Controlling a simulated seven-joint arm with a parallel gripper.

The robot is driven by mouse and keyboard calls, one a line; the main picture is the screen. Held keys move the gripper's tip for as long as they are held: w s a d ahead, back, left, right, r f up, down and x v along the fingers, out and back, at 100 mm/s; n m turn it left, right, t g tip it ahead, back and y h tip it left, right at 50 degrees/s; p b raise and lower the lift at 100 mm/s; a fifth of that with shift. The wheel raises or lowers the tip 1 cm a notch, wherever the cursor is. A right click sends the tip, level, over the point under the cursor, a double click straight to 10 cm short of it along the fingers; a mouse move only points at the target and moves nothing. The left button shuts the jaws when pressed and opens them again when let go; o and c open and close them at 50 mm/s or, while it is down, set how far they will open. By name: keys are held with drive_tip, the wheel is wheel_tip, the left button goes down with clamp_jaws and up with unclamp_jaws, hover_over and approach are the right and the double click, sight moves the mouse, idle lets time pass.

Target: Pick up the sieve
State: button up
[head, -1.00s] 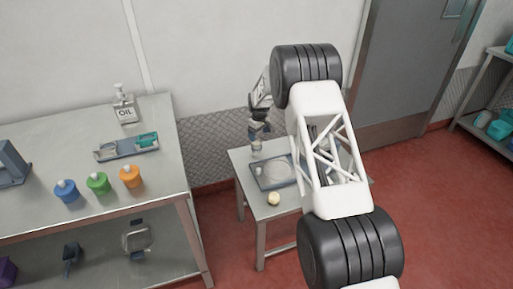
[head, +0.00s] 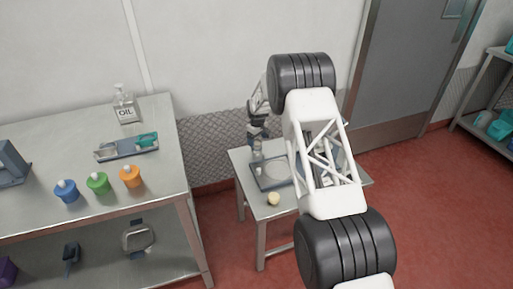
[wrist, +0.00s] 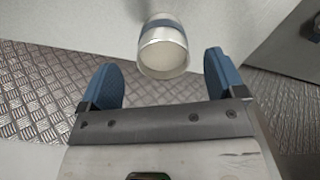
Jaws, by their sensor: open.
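In the wrist view, a pale cylinder with a blue band (wrist: 163,50) and a light round end lies just beyond and between my fingertips. It may be the sieve, but I cannot tell for sure. My gripper (wrist: 165,75) is open, with one blue finger to each side and nothing clearly held. In the head view, my gripper (head: 257,143) is small above the back left of the small table, close to a pale upright piece by the grey tray (head: 262,187). A round pale disc (head: 279,172) is on the tray, partly hidden by my arm.
The small steel table (head: 258,212) also bears a small cream ball (head: 273,199) at its front. Patterned metal wall panelling stands behind.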

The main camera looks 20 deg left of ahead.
sight(257, 142)
drive_tip(key=shift+f, duration=0.15)
drive_tip(key=shift+s+f, duration=0.1)
drive_tip(key=shift+f, duration=2.35)
drive_tip(key=c, duration=1.1)
drive_tip(key=shift+r, duration=0.15)
drive_tip(key=shift+r, duration=4.9)
drive_tip(key=shift+d, duration=0.1)
